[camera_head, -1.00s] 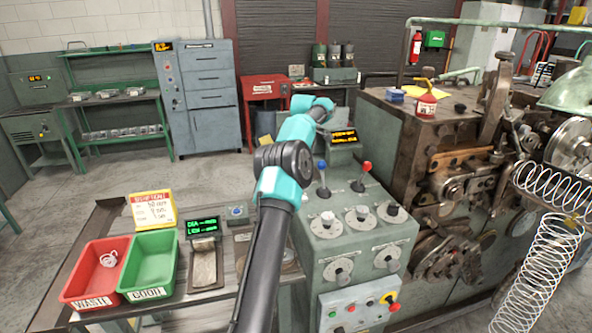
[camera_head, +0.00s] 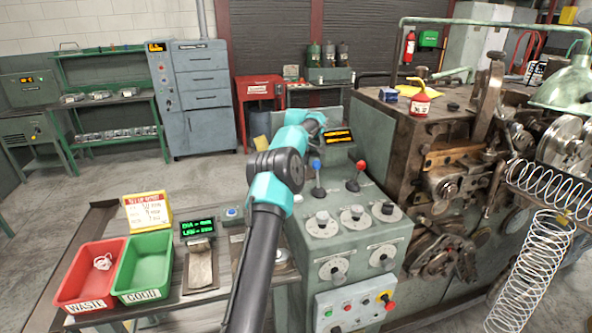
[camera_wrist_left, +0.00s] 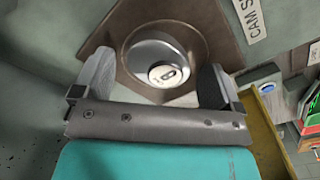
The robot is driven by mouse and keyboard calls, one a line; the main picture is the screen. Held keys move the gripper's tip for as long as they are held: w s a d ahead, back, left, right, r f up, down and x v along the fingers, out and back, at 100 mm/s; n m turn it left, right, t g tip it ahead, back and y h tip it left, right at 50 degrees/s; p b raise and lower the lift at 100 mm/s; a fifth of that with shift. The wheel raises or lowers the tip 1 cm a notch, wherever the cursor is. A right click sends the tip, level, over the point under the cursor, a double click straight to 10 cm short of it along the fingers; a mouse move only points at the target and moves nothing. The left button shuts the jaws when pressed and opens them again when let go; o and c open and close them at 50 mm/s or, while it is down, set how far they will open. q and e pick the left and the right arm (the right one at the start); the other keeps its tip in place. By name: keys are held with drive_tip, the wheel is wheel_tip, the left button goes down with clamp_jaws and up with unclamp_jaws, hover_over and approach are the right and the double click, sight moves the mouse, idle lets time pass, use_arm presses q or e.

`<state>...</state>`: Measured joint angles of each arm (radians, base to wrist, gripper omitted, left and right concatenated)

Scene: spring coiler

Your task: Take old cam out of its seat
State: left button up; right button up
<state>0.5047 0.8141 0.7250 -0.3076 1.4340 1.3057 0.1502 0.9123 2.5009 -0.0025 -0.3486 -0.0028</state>
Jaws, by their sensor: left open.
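The old cam (camera_wrist_left: 158,60) is a round grey metal piece with a pale marked face, in the left wrist view. It sits in its seat (camera_wrist_left: 196,28), a round opening in a brown metal plate. My left gripper (camera_wrist_left: 155,72) is open, with one finger on each side of the cam. I cannot tell whether the fingers touch it. In the head view my left arm reaches over the control cabinet, and the fingers and cam are hidden there. My right gripper is not in view.
A partly cut-off "CAM S" label (camera_wrist_left: 252,20) is beside the seat. The cabinet (camera_head: 350,240) carries knobs and levers, with the coiling machine (camera_head: 440,180) to its right. A red waste bin (camera_head: 83,304) and a green good bin (camera_head: 140,294) stand on the bench at left.

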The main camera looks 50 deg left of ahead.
use_arm(q)
drive_tip(key=shift+c, duration=0.5)
drive_tip(key=c, duration=1)
